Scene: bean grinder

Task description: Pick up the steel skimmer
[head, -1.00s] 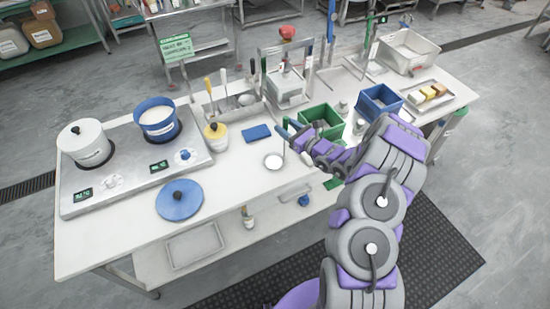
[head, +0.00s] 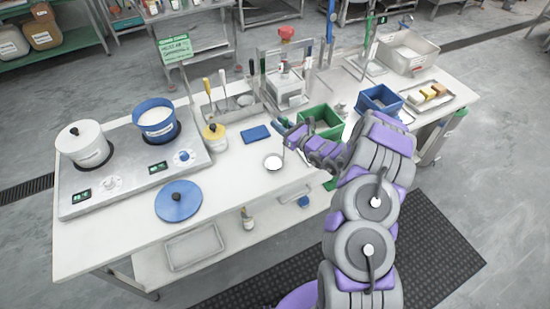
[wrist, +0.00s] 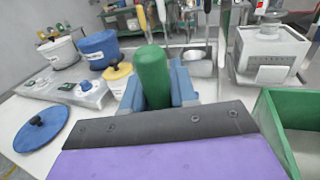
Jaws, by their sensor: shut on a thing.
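The steel skimmer has a green handle (wrist: 153,75), which stands upright between the blue fingers of my gripper (wrist: 157,92) in the wrist view. In the head view my gripper (head: 288,133) is above the front middle of the white table, shut on that handle. The skimmer's round pale head (head: 274,163) is below and slightly left of the gripper, with a thin rod rising from its right side. The head is at or close to the table top; I cannot tell whether it touches. My fingers hide part of the handle.
A green bin (head: 331,119) is just right of my gripper, with a blue bin (head: 372,108) beyond. A blue lid (head: 178,203) lies front left, near the stove (head: 125,184).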

